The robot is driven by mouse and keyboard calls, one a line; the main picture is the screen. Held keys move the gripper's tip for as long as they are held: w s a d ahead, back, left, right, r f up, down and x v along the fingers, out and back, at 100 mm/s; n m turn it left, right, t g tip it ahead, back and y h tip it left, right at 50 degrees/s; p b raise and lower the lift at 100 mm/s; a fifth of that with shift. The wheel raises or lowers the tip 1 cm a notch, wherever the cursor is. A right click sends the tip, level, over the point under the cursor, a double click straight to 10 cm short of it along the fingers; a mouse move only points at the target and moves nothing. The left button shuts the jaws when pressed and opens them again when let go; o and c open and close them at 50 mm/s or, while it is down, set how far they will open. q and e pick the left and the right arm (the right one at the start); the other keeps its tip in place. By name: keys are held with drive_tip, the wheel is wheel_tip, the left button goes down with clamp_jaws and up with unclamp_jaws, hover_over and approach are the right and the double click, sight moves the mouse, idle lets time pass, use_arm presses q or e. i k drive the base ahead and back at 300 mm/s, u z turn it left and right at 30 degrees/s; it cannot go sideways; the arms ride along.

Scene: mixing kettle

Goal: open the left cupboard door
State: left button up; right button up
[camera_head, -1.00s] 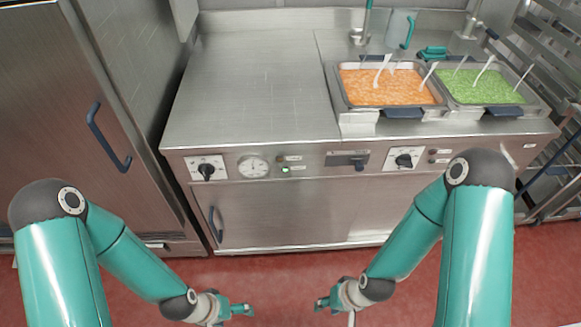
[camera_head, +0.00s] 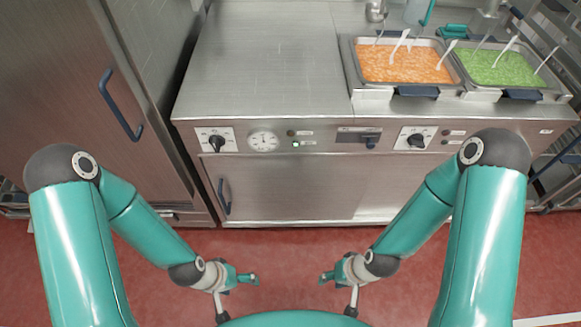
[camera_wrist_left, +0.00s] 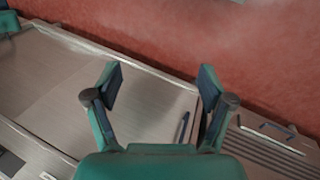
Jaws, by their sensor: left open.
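The left cupboard door (camera_head: 285,188) is a flat steel panel under the counter front, and it is shut. Its dark blue upright handle (camera_head: 223,196) is at the door's left edge; the handle also shows in the left wrist view (camera_wrist_left: 183,127), between my fingers in the picture but beyond them. My left gripper (camera_head: 243,277) is open and empty, in front of the cupboard and apart from the handle. My right gripper (camera_head: 328,278) is to its right, also clear of the cupboard; its finger gap is too small to judge.
A tall steel cabinet (camera_head: 60,70) with a blue handle (camera_head: 120,105) stands at the left. Knobs and a gauge (camera_head: 263,141) line the counter front. Pans of orange food (camera_head: 405,65) and green food (camera_head: 500,68) sit on top. The red floor (camera_head: 290,245) before the cupboard is clear.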

sight(257, 188)
drive_tip(key=u, duration=1.25)
drive_tip(key=k, duration=1.25)
drive_tip(key=u, duration=0.45)
drive_tip(key=i, duration=1)
drive_tip(key=z, duration=0.1)
